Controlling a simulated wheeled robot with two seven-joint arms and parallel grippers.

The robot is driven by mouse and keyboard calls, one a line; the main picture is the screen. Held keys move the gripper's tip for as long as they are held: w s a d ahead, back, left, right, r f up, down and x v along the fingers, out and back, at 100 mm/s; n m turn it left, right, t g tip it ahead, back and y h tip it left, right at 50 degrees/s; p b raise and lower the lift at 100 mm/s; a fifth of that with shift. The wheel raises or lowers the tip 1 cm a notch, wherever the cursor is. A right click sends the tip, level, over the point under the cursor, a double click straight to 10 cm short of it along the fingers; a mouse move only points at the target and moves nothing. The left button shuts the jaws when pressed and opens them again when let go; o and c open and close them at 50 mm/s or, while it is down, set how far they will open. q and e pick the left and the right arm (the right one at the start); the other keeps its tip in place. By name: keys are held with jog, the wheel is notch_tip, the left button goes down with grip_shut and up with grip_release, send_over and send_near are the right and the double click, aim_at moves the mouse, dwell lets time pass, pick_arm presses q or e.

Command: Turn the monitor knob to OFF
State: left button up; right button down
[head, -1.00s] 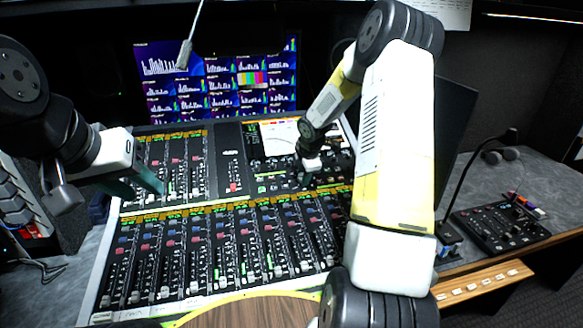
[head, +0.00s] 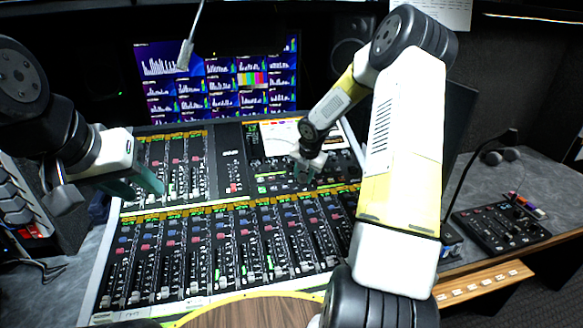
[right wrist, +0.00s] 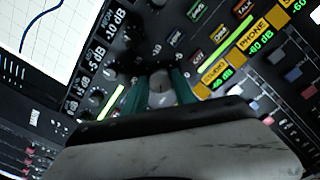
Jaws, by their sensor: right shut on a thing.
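A grey round knob (right wrist: 161,90) on the console panel sits between the teal fingers of my right gripper (right wrist: 160,97) in the right wrist view. The fingers are shut on its two sides. Its marking and any OFF label cannot be read. In the head view my right gripper (head: 309,171) is at the console's upper right section, below the white screen, and hides the knob. My left gripper (head: 142,184) is over the console's upper left fader bank, with its teal fingers apart and nothing seen between them.
The mixing console (head: 232,175) is covered in faders and small knobs. Other dark knobs (right wrist: 97,98) stand close to the gripped one. A gooseneck microphone (head: 187,50) hangs above, and a small control box (head: 500,226) is on the right desk.

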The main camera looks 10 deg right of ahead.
jog(key=shift+n, duration=0.4)
jog(key=c, duration=1)
grip_release()
jog(key=shift+v, duration=3.9)
